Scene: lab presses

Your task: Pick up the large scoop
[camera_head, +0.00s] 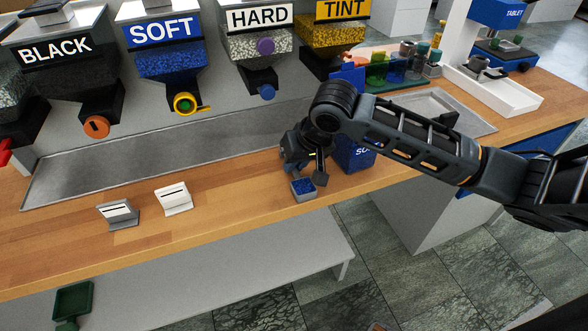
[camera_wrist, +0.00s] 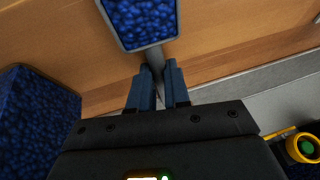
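A grey square scoop (camera_head: 303,189) full of blue granules is at the front of the wooden counter, below my gripper (camera_head: 301,163). In the wrist view the scoop (camera_wrist: 142,22) is ahead of the fingers, and its grey handle runs back between them. The two blue fingertips of my gripper (camera_wrist: 159,72) are close on either side of the handle and look shut on it. The scoop looks roughly level. I cannot tell whether its bottom touches the counter. My arm hides part of the handle in the head view.
A blue bin (camera_head: 357,158) stands right of the scoop; blue granules show in the wrist view (camera_wrist: 36,122). Two small card holders (camera_head: 173,199) stand left. Labelled hoppers (camera_head: 166,55) hang behind over a metal tray (camera_head: 150,147). A dark green square pan (camera_head: 73,299) is low at left.

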